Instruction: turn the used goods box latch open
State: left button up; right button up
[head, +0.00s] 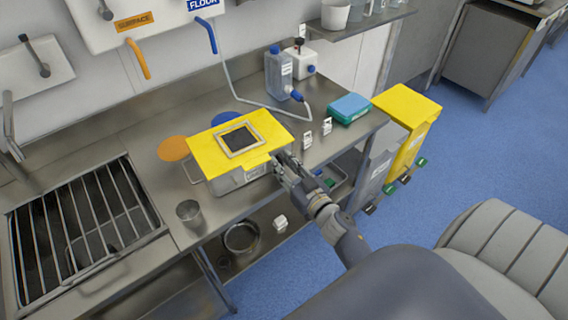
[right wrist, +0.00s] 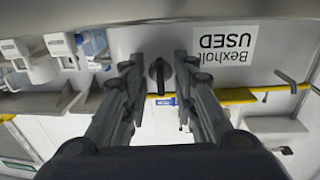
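The used goods box is a metal box (head: 232,181) with a yellow lid (head: 205,144) that has a framed dark window. It stands on the steel counter. My right gripper (head: 281,163) is at the box's right front side, its tip close to the wall below the lid. In the right wrist view, a label reading "Bexholt USED" (right wrist: 228,43) shows upside down on the box wall. A small dark latch (right wrist: 157,74) shows upright in the picture between the two fingers of my right gripper (right wrist: 157,68). The fingers are apart, with gaps to the latch. My left gripper is not in view.
A steel cup (head: 189,213) stands at the box's front left, near a barred sink (head: 85,225). A yellow bin (head: 410,105) stands beyond the counter end.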

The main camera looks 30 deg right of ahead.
grip_shut()
jog(key=shift+n, duration=0.4)
jog(key=n, duration=0.6)
jog(key=shift+n+b, duration=0.3)
jog(key=shift+n, duration=0.1)
jog(key=n+b, duration=0.1)
jog(key=n, duration=0.4)
jog(key=n+b, duration=0.1)
jog(key=n, duration=0.4)
jog(key=shift+n, duration=0.3)
